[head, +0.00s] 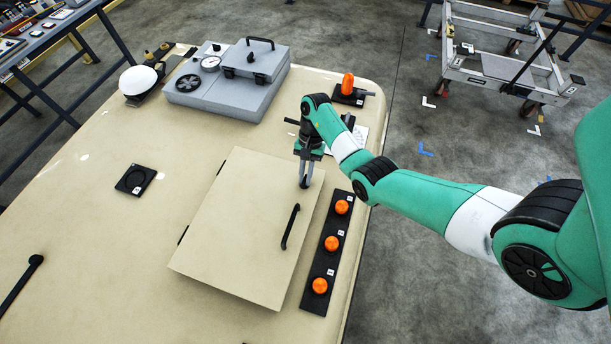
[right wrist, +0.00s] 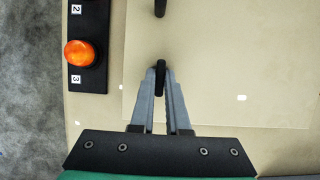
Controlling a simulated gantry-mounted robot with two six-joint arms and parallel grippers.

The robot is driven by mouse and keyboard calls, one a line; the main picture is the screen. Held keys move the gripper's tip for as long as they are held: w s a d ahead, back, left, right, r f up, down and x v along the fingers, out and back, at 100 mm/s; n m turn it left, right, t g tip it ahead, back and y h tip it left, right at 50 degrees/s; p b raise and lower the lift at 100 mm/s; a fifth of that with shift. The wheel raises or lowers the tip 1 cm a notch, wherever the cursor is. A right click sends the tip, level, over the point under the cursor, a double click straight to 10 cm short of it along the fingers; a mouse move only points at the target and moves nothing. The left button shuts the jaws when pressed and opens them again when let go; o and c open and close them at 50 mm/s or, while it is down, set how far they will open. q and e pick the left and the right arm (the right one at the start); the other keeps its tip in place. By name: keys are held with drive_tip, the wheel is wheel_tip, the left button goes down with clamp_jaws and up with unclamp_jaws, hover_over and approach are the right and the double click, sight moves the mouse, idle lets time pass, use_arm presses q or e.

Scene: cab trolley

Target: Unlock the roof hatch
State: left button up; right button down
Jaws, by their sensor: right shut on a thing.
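The roof hatch (head: 245,225) is a flat beige panel, lying closed on the beige roof, with a black bar handle (head: 290,227) near its right edge. My right gripper (head: 304,184) is at the hatch's upper right corner. In the right wrist view the right gripper (right wrist: 160,80) is shut on a small upright black piece (right wrist: 160,66), which looks like the hatch's latch lever. Its lower part is hidden between the fingers. One end of the bar handle (right wrist: 160,8) shows farther up, apart from the fingers. My left gripper is not in view.
A black strip (head: 322,262) with orange knobs runs along the hatch's right side; the knob marked 3 (right wrist: 80,53) is nearest my gripper.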

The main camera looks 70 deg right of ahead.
idle(0.4)
drive_tip(key=c, duration=0.9)
unclamp_jaws()
drive_tip(key=shift+r, duration=0.1)
drive_tip(key=p+v, duration=0.7)
drive_tip(key=v, duration=0.4)
drive_tip(key=shift+d+r, duration=0.15)
drive_tip(key=shift+d, duration=0.05)
